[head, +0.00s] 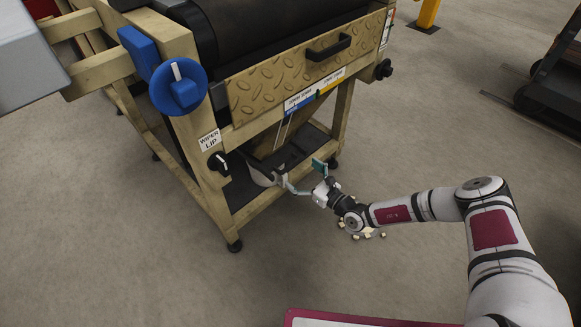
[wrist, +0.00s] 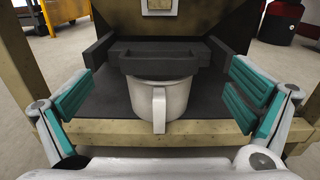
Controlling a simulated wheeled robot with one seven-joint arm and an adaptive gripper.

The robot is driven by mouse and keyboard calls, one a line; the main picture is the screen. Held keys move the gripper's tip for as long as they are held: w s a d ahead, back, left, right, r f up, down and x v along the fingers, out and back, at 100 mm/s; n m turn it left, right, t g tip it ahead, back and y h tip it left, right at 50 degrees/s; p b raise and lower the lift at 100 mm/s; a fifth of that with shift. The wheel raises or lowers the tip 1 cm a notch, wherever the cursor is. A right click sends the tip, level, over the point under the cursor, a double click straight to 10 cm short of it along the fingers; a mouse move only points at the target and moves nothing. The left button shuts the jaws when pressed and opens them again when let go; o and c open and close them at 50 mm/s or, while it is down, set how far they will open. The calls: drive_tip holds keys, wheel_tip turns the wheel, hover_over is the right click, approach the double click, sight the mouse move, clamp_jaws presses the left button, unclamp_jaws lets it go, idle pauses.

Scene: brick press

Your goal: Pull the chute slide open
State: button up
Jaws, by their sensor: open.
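The chute slide is a dark grey bar-fronted plate (wrist: 165,62) at the bottom of the chute, seen in the wrist view. It appears closed against the chute, above a white pot (wrist: 175,97) with an upright handle facing me. The pot stands on the machine's dark lower shelf (wrist: 105,103). In the head view the pot (head: 262,178) is partly hidden by the frame and my gripper. My gripper (head: 304,180) is open and empty in front of the lower shelf. In the wrist view its teal-padded fingers stand wide apart either side of the pot and slide, touching neither.
The wooden frame post (head: 206,185) carries a "WIPER LIP" knob (head: 218,162) and stands left of my gripper. A tread-plate panel with a black handle (head: 328,47) is above. Pale pieces (head: 366,232) lie on the floor under my arm. Floor in front is otherwise clear.

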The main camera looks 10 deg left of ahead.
sight(291, 165)
drive_tip(key=shift+b+x, duration=0.75)
drive_tip(key=shift+x, duration=2.05)
drive_tip(key=shift+c, duration=0.6)
